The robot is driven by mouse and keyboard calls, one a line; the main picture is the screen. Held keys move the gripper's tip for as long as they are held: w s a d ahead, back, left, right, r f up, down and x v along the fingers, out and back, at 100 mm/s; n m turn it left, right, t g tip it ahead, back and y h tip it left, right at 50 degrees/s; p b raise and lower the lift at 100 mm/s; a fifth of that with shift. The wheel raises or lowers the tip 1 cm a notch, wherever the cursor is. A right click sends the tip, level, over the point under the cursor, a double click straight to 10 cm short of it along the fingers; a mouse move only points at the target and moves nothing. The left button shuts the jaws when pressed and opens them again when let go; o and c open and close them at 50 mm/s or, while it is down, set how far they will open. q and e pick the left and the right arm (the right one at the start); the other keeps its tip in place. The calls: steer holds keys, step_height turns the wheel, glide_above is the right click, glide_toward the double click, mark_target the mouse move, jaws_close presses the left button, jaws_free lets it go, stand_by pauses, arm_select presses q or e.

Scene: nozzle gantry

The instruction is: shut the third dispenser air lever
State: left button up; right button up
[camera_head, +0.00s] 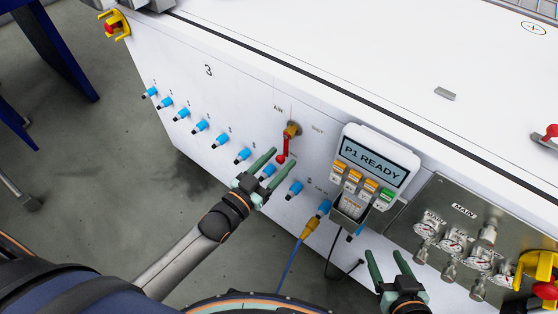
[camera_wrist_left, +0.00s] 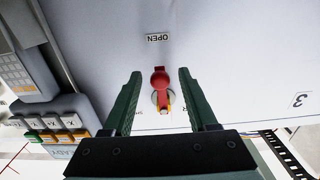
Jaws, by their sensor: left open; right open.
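The air lever (camera_head: 283,145) has a red handle on a brass-coloured valve, on the white panel marked 3 (camera_head: 208,70). Its handle hangs down in the head view. In the left wrist view the red handle (camera_wrist_left: 159,80) points toward a label reading OPEN (camera_wrist_left: 160,38). My left gripper (camera_head: 279,160) is open at the handle's lower end. In the left wrist view its two fingers stand on either side of the handle, with gaps showing. My right gripper (camera_head: 385,254) is open and empty, low in front of the panel, right of the lever.
A row of blue fittings (camera_head: 201,126) runs along the panel below the lever. A display box (camera_head: 374,160) reading P1 READY is right of it. A blue hose (camera_head: 290,264) hangs from a yellow connector. Gauges (camera_head: 452,241) and a red-and-yellow switch (camera_head: 543,270) are further right.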

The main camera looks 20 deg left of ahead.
arm_select(q)
steer(key=shift+w+d, duration=0.15)
steer(key=shift+w, duration=0.15)
steer(key=shift+c, duration=0.2)
jaws_close()
stand_by(1.1)
